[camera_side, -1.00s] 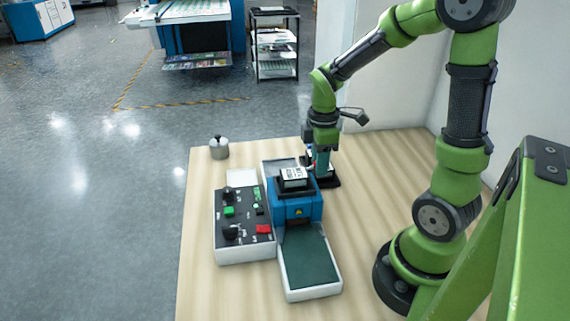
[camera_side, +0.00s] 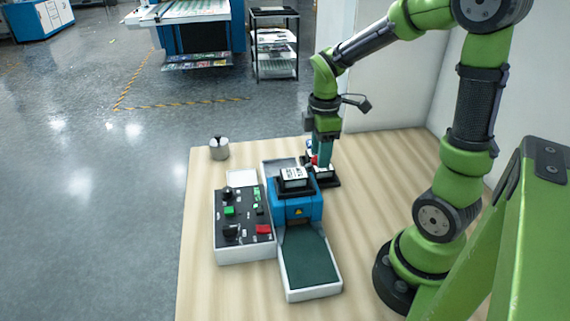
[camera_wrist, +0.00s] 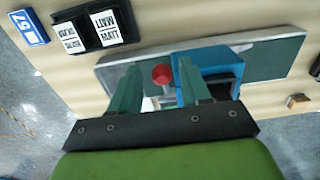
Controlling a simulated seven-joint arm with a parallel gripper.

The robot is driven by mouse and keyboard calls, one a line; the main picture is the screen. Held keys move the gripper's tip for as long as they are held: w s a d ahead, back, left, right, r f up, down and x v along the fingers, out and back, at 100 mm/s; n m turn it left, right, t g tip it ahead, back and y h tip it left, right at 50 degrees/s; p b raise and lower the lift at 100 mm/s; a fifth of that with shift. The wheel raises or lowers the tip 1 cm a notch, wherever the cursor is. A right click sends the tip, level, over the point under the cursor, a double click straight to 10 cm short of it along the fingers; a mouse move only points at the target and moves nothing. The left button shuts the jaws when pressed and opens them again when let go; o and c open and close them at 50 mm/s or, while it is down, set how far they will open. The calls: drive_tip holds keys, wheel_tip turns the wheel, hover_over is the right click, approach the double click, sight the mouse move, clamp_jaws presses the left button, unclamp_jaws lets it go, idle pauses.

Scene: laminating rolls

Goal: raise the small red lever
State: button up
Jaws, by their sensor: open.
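The small red lever shows as a round red knob (camera_wrist: 161,74) between my fingers in the wrist view, at the side of the blue laminator (camera_wrist: 222,66). In the side view a bit of its red (camera_side: 314,160) shows beside my fingers, behind the laminator (camera_side: 297,207). My gripper (camera_wrist: 160,67) is open, with one finger on each side of the knob. I cannot tell whether either finger touches it. In the side view my gripper (camera_side: 321,163) points down; the lever's shaft is mostly hidden.
A control box (camera_side: 244,246) with knobs and green and red buttons stands left of the laminator. A black holder with white labels (camera_wrist: 90,22) and a blue number sign (camera_wrist: 29,27) are close by.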

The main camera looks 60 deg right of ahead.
drive_tip(key=shift+r, duration=2.05)
drive_tip(key=shift+w+m, duration=0.1)
drive_tip(key=shift+m, duration=0.5)
drive_tip(key=shift+a+f+m, duration=0.15)
drive_tip(key=shift+f+m, duration=0.1)
drive_tip(key=shift+m, duration=0.55)
drive_tip(key=s+a+r+m+t+y, duration=0.1)
drive_tip(key=s+a+r+m+t, duration=0.1)
drive_tip(key=a+m, duration=0.3)
drive_tip(key=s+a+r+m+t+y, duration=0.1)
drive_tip(key=s+a+r+m+t, duration=0.2)
drive_tip(key=a+r+m+t, duration=0.2)
drive_tip(key=a, duration=0.3)
drive_tip(key=shift+s+r, duration=0.2)
drive_tip(key=shift+r, duration=0.05)
drive_tip(key=shift+c, duration=0.5)
